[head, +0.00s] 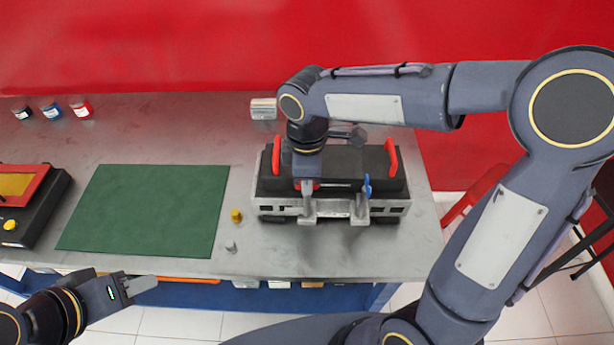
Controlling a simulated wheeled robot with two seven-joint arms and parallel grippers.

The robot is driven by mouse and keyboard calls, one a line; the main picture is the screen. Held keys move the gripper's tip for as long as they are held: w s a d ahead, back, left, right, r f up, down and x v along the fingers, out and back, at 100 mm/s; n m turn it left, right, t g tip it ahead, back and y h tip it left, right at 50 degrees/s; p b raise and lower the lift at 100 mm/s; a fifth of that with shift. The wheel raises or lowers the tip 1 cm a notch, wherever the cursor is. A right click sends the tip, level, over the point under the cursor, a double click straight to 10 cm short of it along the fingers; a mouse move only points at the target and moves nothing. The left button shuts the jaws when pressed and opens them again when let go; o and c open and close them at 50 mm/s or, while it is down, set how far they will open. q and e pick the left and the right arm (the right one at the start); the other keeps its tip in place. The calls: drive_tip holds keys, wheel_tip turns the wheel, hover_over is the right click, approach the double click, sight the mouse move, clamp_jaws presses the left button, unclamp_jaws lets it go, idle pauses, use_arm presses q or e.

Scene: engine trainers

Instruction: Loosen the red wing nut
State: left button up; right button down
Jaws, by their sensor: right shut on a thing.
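The engine trainer (390,207) is a dark block on a light grey base, with red handles at both ends, standing on the bench. The red wing nut (315,184) shows as a small bit of red at the block's front, mostly hidden by my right gripper. My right gripper (308,188) reaches down from above and is shut on it. A blue wing nut (367,185) stands upright to its right, apart from the gripper. My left gripper (140,285) hangs in front of the bench's front edge, away from the trainer; its finger gap cannot be made out.
A green mat (150,210) lies left of the trainer. A yellow knob-like piece (236,216) and a small grey piece (231,246) lie between them. A black case with a red-framed panel (20,187) is at far left. Small jars (82,108) and a white box (263,109) stand behind.

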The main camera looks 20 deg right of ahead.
drive_tip(key=c, duration=1.6)
unclamp_jaws()
wheel_tip(320, 180, up, 8)
drive_tip(key=shift+f, duration=0.1)
drive_tip(key=shift+d, duration=0.1)
drive_tip(key=s+d+f+m+t+y, duration=0.2)
drive_tip(key=s+d+m, duration=0.2)
drive_tip(key=s+m, duration=0.4)
drive_tip(key=s+d+f+m+t+y, duration=0.1)
drive_tip(key=s+d+f+m+t, duration=0.1)
drive_tip(key=s+d+m, duration=0.3)
drive_tip(key=s+m+t, duration=0.1)
drive_tip(key=s+m, duration=0.2)
drive_tip(key=shift+f+m+t+y, duration=0.3)
drive_tip(key=shift+f+m+y, duration=0.05)
drive_tip(key=shift+m+y, duration=0.05)
